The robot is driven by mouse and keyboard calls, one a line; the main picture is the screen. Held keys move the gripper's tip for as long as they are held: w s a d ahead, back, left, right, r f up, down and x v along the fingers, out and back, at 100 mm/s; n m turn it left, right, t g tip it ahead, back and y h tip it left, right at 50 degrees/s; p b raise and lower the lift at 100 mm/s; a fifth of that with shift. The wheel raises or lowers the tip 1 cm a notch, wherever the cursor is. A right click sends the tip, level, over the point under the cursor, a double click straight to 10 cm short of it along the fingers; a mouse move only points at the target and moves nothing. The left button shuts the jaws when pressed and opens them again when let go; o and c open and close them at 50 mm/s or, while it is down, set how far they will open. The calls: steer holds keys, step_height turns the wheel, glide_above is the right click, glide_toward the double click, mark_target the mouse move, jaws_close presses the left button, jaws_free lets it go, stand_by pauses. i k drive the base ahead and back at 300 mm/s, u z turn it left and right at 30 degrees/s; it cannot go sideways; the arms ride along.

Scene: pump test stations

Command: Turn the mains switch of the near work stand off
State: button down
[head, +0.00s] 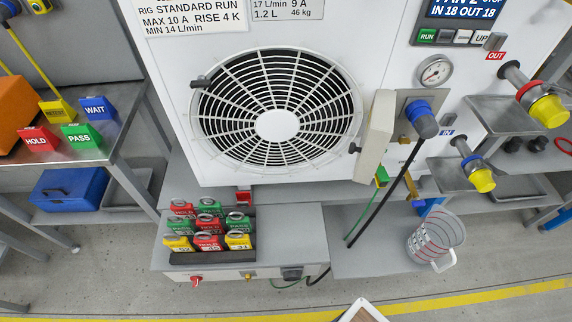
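The near work stand (300,225) has a grey top and stands below the white pump unit (180,110). On its pale front panel (225,278) a red knob (196,280) sticks out at the left; it looks like the mains switch, but its setting is too small to read. A small yellow part (249,275) is in the middle of the panel. A dark socket (292,273) is at the right, with a black cable and a green wire by it. My gripper is not in view.
A rack of red, green and yellow tags (208,228) stands on the stand, above the knob. A measuring jug (436,240) is at the right. A side table (70,140) holds coloured signs. Floor is clear before the panel; a white-edged brown object (362,312) shows at the bottom.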

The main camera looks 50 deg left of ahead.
mark_target(195, 279)
steer(key=u, duration=1.65)
steer(key=k, duration=0.15)
steer(key=u, duration=2.05)
steer(key=k, duration=0.65)
steer(key=z, duration=0.3)
